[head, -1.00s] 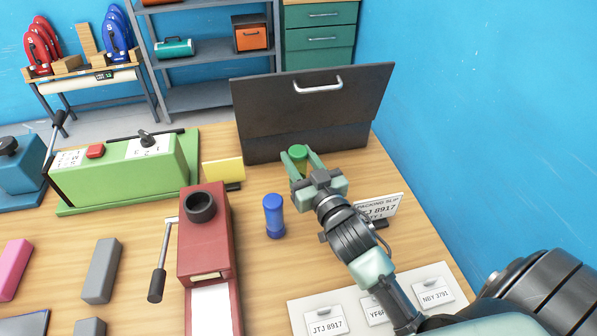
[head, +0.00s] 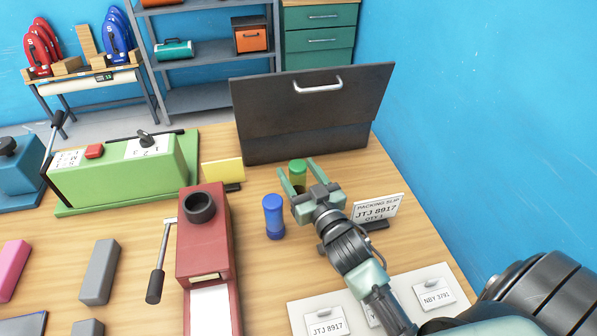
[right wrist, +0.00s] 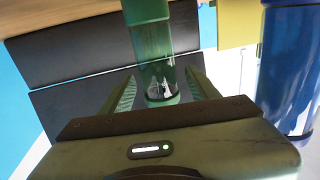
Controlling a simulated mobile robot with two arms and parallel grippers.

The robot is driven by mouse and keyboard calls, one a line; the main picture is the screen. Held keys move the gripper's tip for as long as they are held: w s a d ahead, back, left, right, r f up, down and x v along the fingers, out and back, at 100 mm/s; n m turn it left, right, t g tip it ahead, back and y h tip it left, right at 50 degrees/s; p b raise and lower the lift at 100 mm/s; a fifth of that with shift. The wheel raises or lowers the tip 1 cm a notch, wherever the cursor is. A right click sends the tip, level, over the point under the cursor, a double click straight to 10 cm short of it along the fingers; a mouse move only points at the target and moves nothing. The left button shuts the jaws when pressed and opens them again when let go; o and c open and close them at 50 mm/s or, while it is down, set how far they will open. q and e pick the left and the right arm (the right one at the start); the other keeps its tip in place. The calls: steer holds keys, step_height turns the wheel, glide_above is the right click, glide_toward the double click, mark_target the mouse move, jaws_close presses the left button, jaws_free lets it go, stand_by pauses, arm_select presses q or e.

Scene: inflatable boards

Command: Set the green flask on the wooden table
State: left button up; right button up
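The green flask (head: 298,169) stands upright on the wooden table (head: 265,185), in front of the dark case and behind the blue flask. Its lower part is partly hidden by my right gripper (head: 297,177). That gripper is open, its two fingers spread around the near side of the flask. In the right wrist view the green flask (right wrist: 160,50) shows between and beyond the open fingers, with gaps on both sides. My left gripper is not in view.
A blue flask (head: 273,216) stands close to the left of my right gripper. A red press (head: 205,240) is farther left, a yellow card (head: 222,172) behind it. A packing slip sign (head: 378,210) stands right of my gripper. The dark case (head: 310,115) closes off the back.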

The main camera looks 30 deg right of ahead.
steer(key=shift+r, duration=0.2)
steer(key=s, duration=0.3)
steer(key=s+b, duration=0.1)
steer(key=s, duration=0.2)
steer(key=shift+s+a+f, duration=0.15)
steer(key=shift+s+a, duration=0.05)
steer(key=shift+s, duration=0.55)
